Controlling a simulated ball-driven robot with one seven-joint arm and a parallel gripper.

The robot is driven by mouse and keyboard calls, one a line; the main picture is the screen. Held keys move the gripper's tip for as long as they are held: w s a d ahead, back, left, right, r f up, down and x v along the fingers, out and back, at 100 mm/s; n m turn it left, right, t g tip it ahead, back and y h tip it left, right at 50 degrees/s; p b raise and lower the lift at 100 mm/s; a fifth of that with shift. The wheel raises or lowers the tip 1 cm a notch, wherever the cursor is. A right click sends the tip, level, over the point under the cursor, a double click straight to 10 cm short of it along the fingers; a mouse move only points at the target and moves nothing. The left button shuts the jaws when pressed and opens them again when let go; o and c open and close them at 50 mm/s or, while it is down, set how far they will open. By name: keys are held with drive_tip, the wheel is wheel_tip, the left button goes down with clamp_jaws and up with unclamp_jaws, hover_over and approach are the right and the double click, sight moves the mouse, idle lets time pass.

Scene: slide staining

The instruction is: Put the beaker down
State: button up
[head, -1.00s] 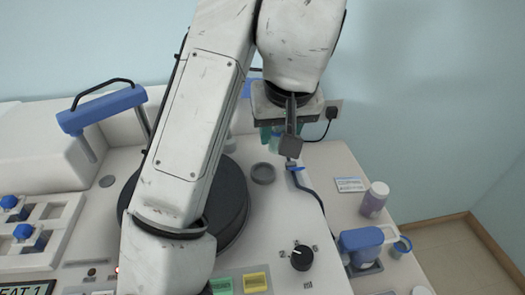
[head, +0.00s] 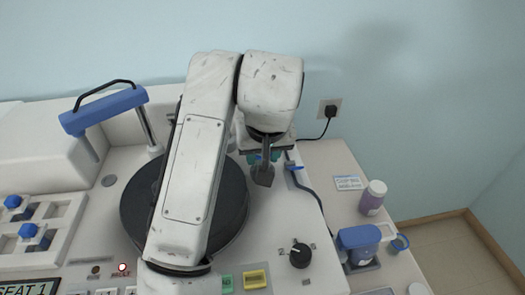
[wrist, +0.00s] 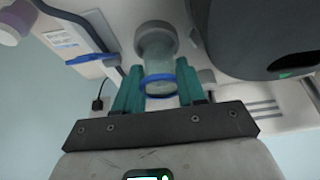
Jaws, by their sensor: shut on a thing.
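The beaker (wrist: 156,48) is a clear, pale vessel with a blue rim, seen between the teal fingers in the wrist view. My gripper (wrist: 159,82) is shut on it. In the head view my gripper (head: 264,157) is low over the white machine top, to the right of the black round plate. There the wrist and a grey paddle-shaped part hide most of the fingers and the beaker. I cannot tell whether the beaker's base touches the surface.
The black round plate (head: 238,205) lies under my arm. A blue-handled post (head: 105,108) stands left. A knob (head: 300,256) is in front. Right are a label card (head: 347,183), a purple jar (head: 372,198) and a blue container (head: 358,240). A dark cable runs right of the gripper.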

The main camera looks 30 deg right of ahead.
drive_tip(key=shift+f, duration=0.25)
drive_tip(key=o, duration=1)
drive_tip(key=shift+r, duration=0.55)
drive_tip(key=v, duration=1.1)
drive_tip(key=shift+s+r+b, duration=0.25)
drive_tip(key=shift+b, duration=0.15)
